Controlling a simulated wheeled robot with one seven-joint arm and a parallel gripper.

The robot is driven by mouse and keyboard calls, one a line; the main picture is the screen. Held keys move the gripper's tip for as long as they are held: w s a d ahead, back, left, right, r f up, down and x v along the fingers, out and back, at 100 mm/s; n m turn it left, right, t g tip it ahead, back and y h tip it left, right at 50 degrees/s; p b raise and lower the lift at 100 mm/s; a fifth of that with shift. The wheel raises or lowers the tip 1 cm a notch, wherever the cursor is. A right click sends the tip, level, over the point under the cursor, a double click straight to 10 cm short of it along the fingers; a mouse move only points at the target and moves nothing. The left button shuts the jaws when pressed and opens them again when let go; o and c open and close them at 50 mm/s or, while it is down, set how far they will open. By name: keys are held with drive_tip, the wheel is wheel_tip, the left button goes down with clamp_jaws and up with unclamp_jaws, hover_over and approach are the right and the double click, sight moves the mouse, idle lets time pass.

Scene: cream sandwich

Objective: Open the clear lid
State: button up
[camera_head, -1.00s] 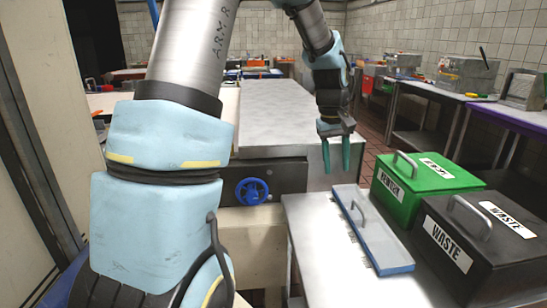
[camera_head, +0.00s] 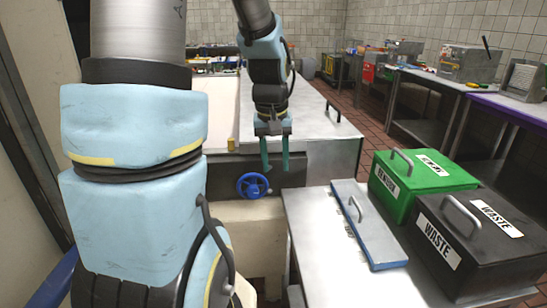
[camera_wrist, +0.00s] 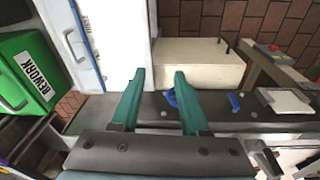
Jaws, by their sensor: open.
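My gripper (camera_head: 276,167) is open and empty, pointing down in front of the dark front panel (camera_head: 292,171), just above the blue handwheel (camera_head: 254,186) in the picture. In the wrist view its two green fingers (camera_wrist: 158,76) are apart with nothing between them. A grey, blue-edged panel (camera_head: 374,243) with a metal handle (camera_head: 355,209) lies on the white table, apart from the gripper.
A green REWORK bin (camera_head: 398,203) and a black WASTE bin (camera_head: 438,250) stand right of the panel. The white table (camera_head: 318,245) has free room on its left. Workbenches (camera_head: 455,95) line the right wall, with open floor before them.

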drive_tip(key=shift+s+a, duration=0.15)
drive_tip(key=shift+a, duration=0.1)
